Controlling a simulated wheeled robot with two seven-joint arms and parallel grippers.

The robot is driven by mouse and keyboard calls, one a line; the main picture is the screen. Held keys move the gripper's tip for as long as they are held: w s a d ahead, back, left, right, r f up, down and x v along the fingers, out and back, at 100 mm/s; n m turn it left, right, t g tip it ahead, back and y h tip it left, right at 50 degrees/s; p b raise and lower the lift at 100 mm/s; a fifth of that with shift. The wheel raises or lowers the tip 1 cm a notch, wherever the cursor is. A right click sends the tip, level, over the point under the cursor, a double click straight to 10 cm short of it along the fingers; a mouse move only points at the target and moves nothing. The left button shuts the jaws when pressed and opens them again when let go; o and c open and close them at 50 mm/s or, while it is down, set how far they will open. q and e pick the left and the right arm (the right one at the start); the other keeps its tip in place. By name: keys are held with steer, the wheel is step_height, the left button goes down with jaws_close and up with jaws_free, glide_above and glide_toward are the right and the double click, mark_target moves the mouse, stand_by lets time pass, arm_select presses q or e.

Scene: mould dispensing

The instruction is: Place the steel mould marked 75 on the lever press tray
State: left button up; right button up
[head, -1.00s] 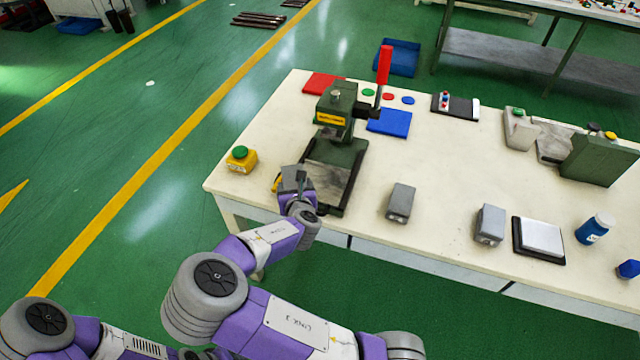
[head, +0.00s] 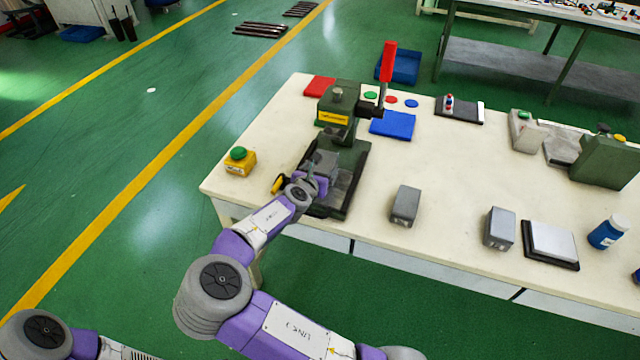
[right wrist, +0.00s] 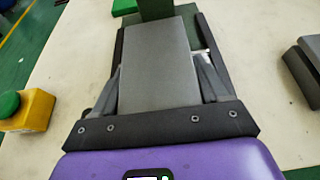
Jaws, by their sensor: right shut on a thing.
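My right gripper (head: 314,172) is shut on a grey steel mould (head: 324,160), with one finger on each side of it in the right wrist view (right wrist: 157,82). The mould, a plain grey block on top, lies over the tray (head: 345,182) of the green lever press (head: 338,115). I cannot tell whether it touches the tray or hovers just above it. No number is readable on the held mould. The press's red lever (head: 387,62) stands up. My left gripper is out of view.
Two other grey moulds (head: 405,204) (head: 499,229) stand to the right on the white table (head: 440,170). A yellow box with a green button (head: 240,161) stands left of the press. A black-and-silver plate (head: 551,241) and blue bottle (head: 607,232) are farther right.

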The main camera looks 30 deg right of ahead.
steer(key=shift+f+b, duration=0.55)
steer(key=shift+f, duration=1.2)
steer(key=shift+f, duration=0.15)
steer(key=o, duration=1.5)
steer(key=shift+a, duration=0.1)
steer(key=p+v, duration=0.3)
steer(key=v, duration=0.9)
steer(key=shift+s, duration=0.1)
